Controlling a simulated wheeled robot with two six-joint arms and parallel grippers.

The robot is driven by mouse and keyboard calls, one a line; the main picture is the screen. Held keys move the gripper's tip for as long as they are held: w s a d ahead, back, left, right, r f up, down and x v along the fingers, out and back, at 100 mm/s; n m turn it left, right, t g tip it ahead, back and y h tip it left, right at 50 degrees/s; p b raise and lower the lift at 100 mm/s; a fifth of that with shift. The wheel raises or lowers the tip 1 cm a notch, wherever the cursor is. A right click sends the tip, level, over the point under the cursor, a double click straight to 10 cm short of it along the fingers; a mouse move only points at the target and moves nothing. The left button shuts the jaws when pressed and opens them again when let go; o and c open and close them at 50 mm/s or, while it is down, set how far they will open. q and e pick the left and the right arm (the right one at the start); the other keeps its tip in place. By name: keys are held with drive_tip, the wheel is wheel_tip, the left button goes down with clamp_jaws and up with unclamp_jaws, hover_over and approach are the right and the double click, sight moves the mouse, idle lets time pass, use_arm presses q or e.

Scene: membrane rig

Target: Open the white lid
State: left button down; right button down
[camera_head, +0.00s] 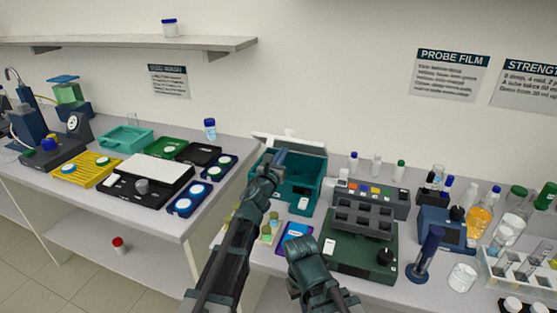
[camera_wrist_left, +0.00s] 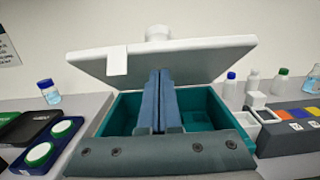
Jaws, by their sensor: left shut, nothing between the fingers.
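The white lid (camera_head: 291,142) belongs to a teal box (camera_head: 311,187) on the right-hand bench. The lid stands raised and tilted up at the back of the box, and the box's inside shows. In the left wrist view the lid (camera_wrist_left: 205,60) has a round knob on top and a white tab at its front edge. My left gripper (camera_head: 280,157) is shut and empty. Its fingers (camera_wrist_left: 158,100) reach over the open box, with their tips at the underside of the lid; whether they touch it I cannot tell.
A grey device with coloured buttons (camera_head: 372,196) and a dark green unit (camera_head: 352,254) stand right of the box. Several bottles and a tube rack (camera_head: 520,268) crowd the right end. A phone-like blue-purple pad (camera_head: 296,234) lies in front. A gap separates the left bench (camera_head: 190,222).

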sight(285, 142)
use_arm(q)
drive_tip(key=shift+w+r, duration=0.25)
drive_tip(key=shift+r, duration=0.25)
drive_tip(key=shift+w+d, duration=0.15)
use_arm(e)
drive_tip(key=shift+w+r, duration=0.1)
drive_tip(key=shift+r, duration=0.35)
